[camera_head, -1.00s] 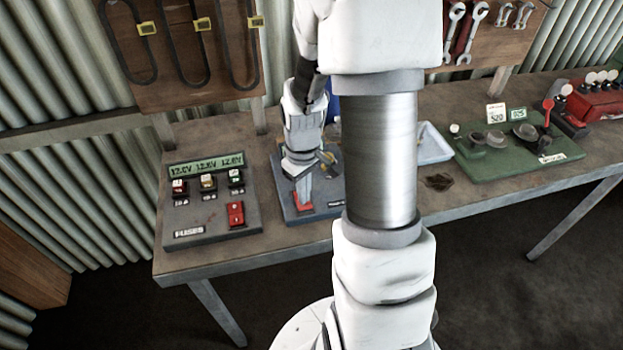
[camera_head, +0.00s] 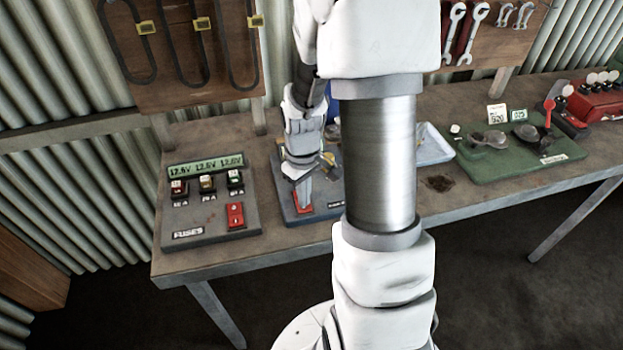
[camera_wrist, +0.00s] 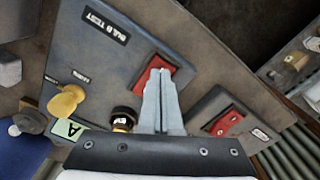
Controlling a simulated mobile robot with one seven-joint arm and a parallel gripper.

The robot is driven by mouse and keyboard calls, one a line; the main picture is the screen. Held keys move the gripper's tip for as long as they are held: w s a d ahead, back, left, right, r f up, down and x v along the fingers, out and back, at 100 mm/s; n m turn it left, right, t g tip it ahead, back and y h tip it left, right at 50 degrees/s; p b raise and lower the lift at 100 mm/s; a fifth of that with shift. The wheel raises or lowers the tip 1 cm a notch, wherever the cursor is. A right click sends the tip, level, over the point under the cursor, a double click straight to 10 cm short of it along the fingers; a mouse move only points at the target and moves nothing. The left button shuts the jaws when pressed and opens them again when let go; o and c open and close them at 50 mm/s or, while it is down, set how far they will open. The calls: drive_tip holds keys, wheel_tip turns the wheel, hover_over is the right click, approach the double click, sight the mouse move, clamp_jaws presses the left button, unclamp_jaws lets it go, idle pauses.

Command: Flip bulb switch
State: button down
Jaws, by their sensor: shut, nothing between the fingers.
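The bulb test panel (camera_wrist: 84,72) is a grey board on the bench, and in the head view (camera_head: 322,209) my arm covers much of it. Its red rocker switch (camera_wrist: 158,66) lies right at the tips of my gripper (camera_wrist: 160,82), which partly hide it. My gripper is shut and empty, pointing down at the switch in the head view (camera_head: 304,205). The tips look in contact with the switch or very close to it; I cannot tell which way the rocker is tilted. A yellow knob (camera_wrist: 66,101) and a dark round socket part (camera_wrist: 123,118) are on the same panel.
The fuses panel (camera_head: 208,215) with its own red switch (camera_head: 235,215) stands just left of the bulb panel. A white-blue tray (camera_head: 432,146) and a green board (camera_head: 555,150) lie to the right. Bare bench top separates the panels.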

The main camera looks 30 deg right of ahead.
wheel_tip(320, 180, up, 7)
drive_tip(key=p, duration=0.5)
idle(0.6)
drive_tip(key=s+a+r+m+t, duration=0.1)
drive_tip(key=s+a+r, duration=0.4)
drive_tip(key=r, duration=0.6)
drive_tip(key=s+a+r+m+t, duration=0.1)
drive_tip(key=s+a+r+t, duration=0.3)
drive_tip(key=s+r, duration=0.3)
wheel_tip(320, 180, up, 5)
drive_tip(key=shift+s+a+f+m+t, duration=0.2)
drive_tip(key=shift+a+m+t, duration=0.15)
drive_tip(key=shift+a, duration=0.45)
